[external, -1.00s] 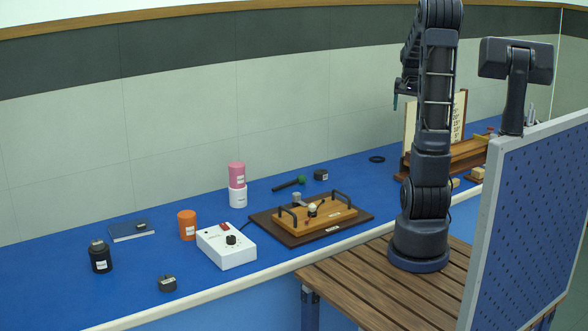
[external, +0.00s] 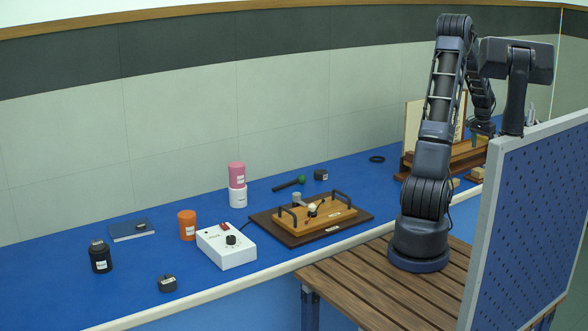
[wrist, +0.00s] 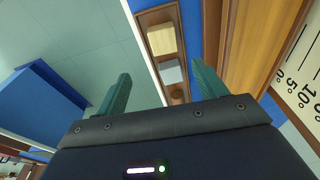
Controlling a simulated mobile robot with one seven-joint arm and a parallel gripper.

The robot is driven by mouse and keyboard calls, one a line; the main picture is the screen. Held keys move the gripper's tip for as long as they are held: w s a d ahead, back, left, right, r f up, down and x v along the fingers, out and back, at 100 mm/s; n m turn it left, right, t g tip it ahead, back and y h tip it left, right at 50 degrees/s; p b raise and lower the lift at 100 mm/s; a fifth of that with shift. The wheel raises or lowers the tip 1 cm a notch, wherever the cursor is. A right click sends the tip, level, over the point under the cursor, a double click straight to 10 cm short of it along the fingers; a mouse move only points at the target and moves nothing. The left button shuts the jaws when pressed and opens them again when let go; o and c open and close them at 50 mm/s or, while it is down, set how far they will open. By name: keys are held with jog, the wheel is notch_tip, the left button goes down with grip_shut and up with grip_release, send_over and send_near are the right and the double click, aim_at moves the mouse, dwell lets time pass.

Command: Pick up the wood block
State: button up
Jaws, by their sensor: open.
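In the wrist view a pale tan block (wrist: 161,40), which looks like the wood block, lies in a shallow brown-edged tray (wrist: 140,22). In the external view a tan block (external: 477,173) shows at the right end of the bench, partly hidden by the panel; I cannot tell for certain that it is the same one. My gripper (wrist: 160,69) has its two green fingers apart with nothing held. The tan block is beyond the fingertips, apart from them. In the external view the gripper (external: 481,138) is above the right end of the bench, partly hidden.
A grey block (wrist: 172,72) and a small brown piece (wrist: 178,93) lie in line with the tan block. A long wooden stand (external: 450,158) and a scale board (wrist: 300,75) are close by. A perforated panel (external: 530,220) blocks the external view at right.

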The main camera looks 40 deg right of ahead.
send_over(479, 169)
jog(key=s, duration=0.1)
jog(key=f, duration=0.4)
jog(key=shift+a+f, duration=0.35)
jog(key=shift+f, duration=0.05)
jog(key=shift+w+d+f, duration=0.1)
jog(key=shift+w+f, duration=0.15)
jog(key=shift+f, duration=1.3)
jog(key=shift+w+d+f, duration=0.1)
jog(key=shift+w+f, duration=0.1)
jog(key=shift+f, duration=1.3)
jog(key=c, duration=1.1)
jog(key=shift+r, duration=0.1)
